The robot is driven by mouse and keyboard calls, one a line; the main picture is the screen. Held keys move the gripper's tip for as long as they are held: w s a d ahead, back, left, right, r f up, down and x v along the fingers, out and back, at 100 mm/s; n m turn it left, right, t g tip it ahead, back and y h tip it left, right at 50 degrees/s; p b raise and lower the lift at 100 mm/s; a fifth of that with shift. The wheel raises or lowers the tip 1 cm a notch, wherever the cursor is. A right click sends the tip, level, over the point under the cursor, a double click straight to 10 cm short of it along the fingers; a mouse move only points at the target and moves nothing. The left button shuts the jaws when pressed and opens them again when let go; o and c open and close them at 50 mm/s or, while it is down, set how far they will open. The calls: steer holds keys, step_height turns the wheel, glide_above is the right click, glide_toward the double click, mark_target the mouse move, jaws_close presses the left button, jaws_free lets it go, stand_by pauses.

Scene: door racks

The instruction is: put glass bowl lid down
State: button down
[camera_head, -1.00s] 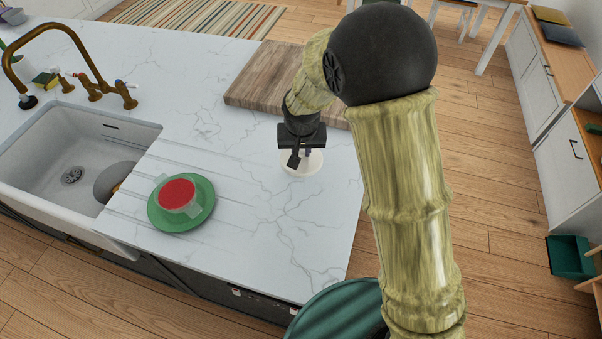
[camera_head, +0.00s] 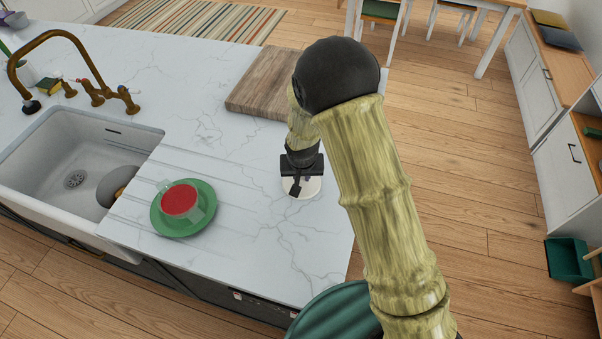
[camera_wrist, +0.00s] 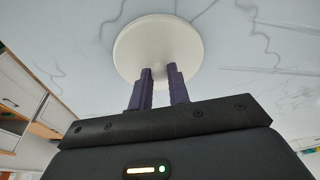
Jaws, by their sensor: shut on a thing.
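The lid (camera_head: 311,188) is a round, whitish disc under my gripper near the right edge of the marble counter. In the wrist view the lid (camera_wrist: 135,48) is a pale disc with a small knob between the fingertips. My gripper (camera_head: 299,186) points down at it, and its purple fingers (camera_wrist: 158,78) are shut on the lid's knob. I cannot tell whether the lid touches the counter or is held just above it. A bowl with a red top (camera_head: 180,200) sits on a green plate (camera_head: 166,227) to the left.
A wooden board (camera_head: 262,88) lies behind my gripper on the counter (camera_head: 255,245). A white sink (camera_head: 60,150) with a brass tap (camera_head: 95,92) is at the left. The counter between the plate and the lid is clear.

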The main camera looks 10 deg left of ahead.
mark_target(302, 192)
steer(key=shift+f, duration=0.2)
steer(key=c, duration=1.3)
jaws_free()
steer(key=shift+r, duration=0.15)
steer(key=b+v, duration=0.2)
steer(key=v, duration=1)
steer(key=shift+s, duration=0.1)
